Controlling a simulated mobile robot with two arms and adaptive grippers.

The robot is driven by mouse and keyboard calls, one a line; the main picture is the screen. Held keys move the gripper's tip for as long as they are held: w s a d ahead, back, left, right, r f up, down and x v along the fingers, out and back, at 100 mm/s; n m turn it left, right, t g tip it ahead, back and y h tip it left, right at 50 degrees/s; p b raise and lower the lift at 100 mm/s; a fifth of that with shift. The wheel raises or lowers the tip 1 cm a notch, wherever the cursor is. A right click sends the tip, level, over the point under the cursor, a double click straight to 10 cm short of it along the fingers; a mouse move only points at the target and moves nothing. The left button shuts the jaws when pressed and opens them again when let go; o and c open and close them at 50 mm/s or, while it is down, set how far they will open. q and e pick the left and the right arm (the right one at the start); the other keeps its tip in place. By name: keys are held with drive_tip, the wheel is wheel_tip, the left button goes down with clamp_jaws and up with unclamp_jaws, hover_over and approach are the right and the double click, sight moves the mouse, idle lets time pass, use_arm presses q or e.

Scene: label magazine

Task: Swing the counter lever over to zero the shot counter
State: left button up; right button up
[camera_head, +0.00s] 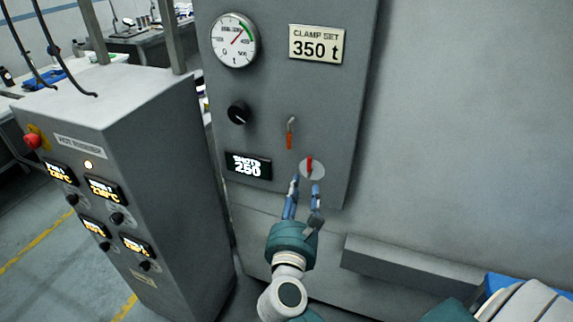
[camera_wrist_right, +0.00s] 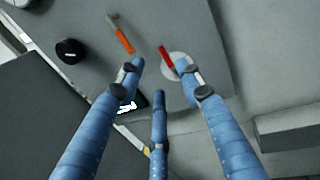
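The press panel (camera_head: 345,110) carries a shot counter display (camera_head: 248,166) reading 250. Right of it, a small red lever (camera_head: 309,164) stands upright on a pale round disc (camera_head: 319,171). Above is an orange-handled lever (camera_head: 289,138) that hangs down from a metal pivot. In the right wrist view the red lever (camera_wrist_right: 166,57) and the orange handle (camera_wrist_right: 124,40) both show. My right gripper (camera_head: 304,186) is open and empty, its fingers just below the disc, one near the disc's lower edge; contact cannot be told. My left gripper is out of view.
A black knob (camera_head: 238,112), a pressure gauge (camera_head: 234,40) and a clamp set plate (camera_head: 316,44) sit higher on the panel. A grey control cabinet (camera_head: 165,170) stands close on the left. A grey ledge (camera_head: 412,264) sticks out at lower right.

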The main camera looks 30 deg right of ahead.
drive_tip(key=p, duration=0.2)
approach(308, 162)
drive_tip(key=x, duration=0.3)
drive_tip(key=p+x, duration=0.1)
drive_tip(key=x, duration=0.4)
drive_tip(key=shift+w, duration=0.1)
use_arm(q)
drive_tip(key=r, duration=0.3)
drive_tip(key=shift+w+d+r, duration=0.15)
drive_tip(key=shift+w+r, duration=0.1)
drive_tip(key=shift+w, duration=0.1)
use_arm(e)
drive_tip(key=shift+c, duration=0.5)
clamp_jaws()
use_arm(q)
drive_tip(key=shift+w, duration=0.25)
